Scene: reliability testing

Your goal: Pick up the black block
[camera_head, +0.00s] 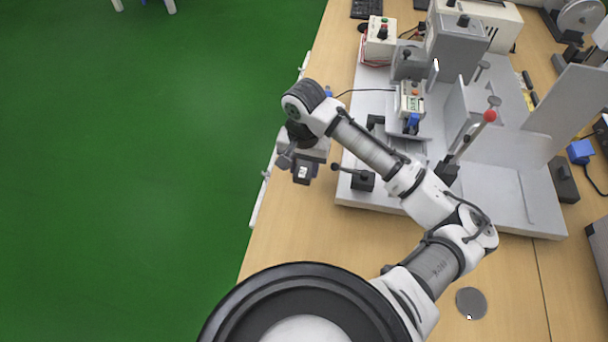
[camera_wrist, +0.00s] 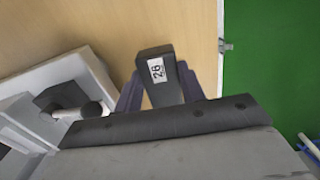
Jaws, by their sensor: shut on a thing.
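The black block (camera_wrist: 157,79) shows in the wrist view with a white label marked "28". It is between the two fingers of my gripper (camera_wrist: 158,92), which is shut on it. In the head view the block (camera_head: 302,172) hangs at the end of my arm, near the left edge of the wooden table. My gripper (camera_head: 297,158) is partly hidden there by my own wrist. The wrist view shows table wood beyond the block; I cannot tell how far below the block it is.
A grey fixture plate (camera_head: 385,196) with a black-knobbed lever (camera_head: 362,181) stands just right of my gripper. Boxes and clamps crowd the back right. A grey disc (camera_head: 471,303) lies at the front right. Bare table (camera_head: 300,225) is in front; green floor (camera_head: 150,180) lies left.

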